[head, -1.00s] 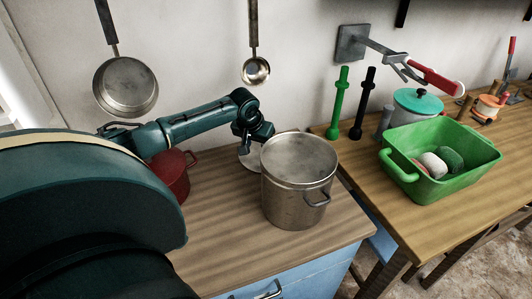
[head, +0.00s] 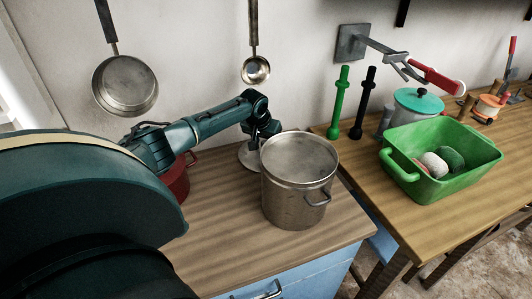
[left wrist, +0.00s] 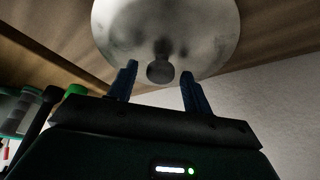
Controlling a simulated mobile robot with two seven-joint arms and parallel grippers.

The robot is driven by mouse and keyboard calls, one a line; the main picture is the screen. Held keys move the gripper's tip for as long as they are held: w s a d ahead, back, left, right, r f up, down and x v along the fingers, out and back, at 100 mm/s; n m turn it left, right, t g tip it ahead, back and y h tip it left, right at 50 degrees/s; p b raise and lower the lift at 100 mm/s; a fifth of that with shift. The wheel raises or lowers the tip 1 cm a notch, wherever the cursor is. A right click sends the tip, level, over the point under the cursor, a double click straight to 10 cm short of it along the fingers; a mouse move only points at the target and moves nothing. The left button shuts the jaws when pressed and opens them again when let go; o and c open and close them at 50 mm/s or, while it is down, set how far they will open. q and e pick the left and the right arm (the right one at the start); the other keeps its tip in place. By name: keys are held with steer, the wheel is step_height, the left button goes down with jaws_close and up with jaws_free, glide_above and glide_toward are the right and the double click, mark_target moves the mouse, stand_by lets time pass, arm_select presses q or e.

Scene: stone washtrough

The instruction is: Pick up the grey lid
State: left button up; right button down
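The grey lid (head: 247,158) lies on the wooden counter just left of and behind the large metal pot, partly hidden by my gripper and the pot. In the left wrist view the lid (left wrist: 200,28) is a round, smudged metal disc with a small dark knob (left wrist: 160,72). My left gripper (head: 257,141) is over the lid, pointing down. Its two blue fingers (left wrist: 158,84) are apart, one on each side of the knob, with gaps visible. My right gripper is not in view.
The large metal pot (head: 290,195) stands close right of the lid. A red pot (head: 178,182) is at the left, partly behind my arm. A green basin (head: 440,180) is on the right table. The front of the counter is clear.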

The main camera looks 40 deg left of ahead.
arm_select(q)
jaws_close()
stand_by(0.3)
steer(key=shift+r, duration=0.1)
